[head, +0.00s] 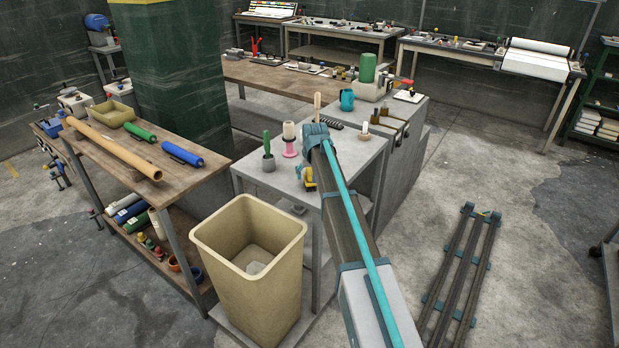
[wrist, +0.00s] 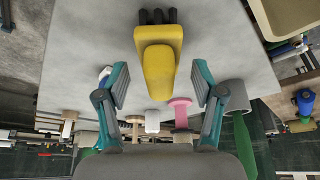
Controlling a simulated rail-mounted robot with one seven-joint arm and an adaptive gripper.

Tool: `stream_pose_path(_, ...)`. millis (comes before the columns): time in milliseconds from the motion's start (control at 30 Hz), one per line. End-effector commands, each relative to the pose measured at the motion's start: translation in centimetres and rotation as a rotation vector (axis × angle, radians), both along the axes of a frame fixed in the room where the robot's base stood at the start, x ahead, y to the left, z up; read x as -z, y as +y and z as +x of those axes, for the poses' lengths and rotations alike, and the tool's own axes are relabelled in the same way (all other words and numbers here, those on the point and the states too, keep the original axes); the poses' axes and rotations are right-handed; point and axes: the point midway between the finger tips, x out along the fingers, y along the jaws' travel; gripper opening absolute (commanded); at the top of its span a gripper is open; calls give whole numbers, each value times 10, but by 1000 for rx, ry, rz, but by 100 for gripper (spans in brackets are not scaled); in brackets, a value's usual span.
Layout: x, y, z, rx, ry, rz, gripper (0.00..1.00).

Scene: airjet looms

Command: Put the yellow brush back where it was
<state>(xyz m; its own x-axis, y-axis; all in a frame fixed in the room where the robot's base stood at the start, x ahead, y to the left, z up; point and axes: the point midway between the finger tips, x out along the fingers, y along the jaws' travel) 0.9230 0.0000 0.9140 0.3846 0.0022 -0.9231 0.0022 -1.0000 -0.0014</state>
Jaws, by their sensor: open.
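The yellow brush (wrist: 158,62) shows in the wrist view over the grey table top, its dark bristles toward the top of the picture. Its yellow end reaches between the fingers of my gripper (wrist: 161,84). The teal fingers are open, one on each side, with a gap between each finger and the brush. In the head view the brush (head: 309,181) is a small yellow shape at the near edge of the grey table (head: 345,160), partly covered by my gripper. I cannot tell whether it touches the table.
A beige bin (head: 205,245) stands on the floor in front. A wooden workbench (head: 120,158) is at left.

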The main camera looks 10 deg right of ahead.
Motion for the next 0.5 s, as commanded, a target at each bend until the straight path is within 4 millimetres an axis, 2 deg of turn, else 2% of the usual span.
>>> stream_pose_path(300, -56, 0, -25, 0, -3, 0, 68)
stream_pose_path(500, -81, 0, -34, 0, -2, 0, 68)
